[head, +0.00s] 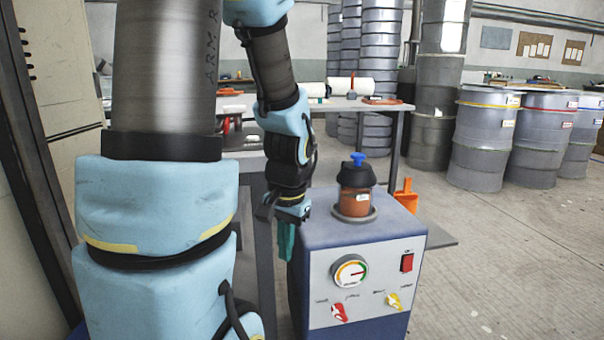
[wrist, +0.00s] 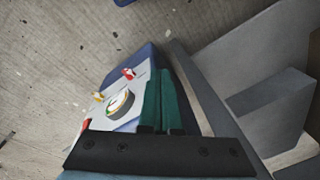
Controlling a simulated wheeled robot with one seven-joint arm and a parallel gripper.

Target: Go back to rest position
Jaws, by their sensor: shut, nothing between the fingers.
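My gripper (head: 286,240) hangs pointing down in the head view, just left of a blue machine with a pale control panel. Its green fingers also show in the wrist view (wrist: 160,88), side by side and closed with nothing between them. The machine (head: 316,265) carries a round gauge (head: 349,271), a red switch (head: 407,262), and red and yellow valve handles. An orange-brown jar (head: 355,198) with a black lid and blue knob stands on its top. Whether the fingers touch the machine's side, I cannot tell.
A workbench (head: 397,107) with white rolls and tools stands behind the machine. Grey drums (head: 482,140) line the back right. Concrete floor (head: 510,260) at the right is open. A pale cabinet (head: 60,90) stands at far left.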

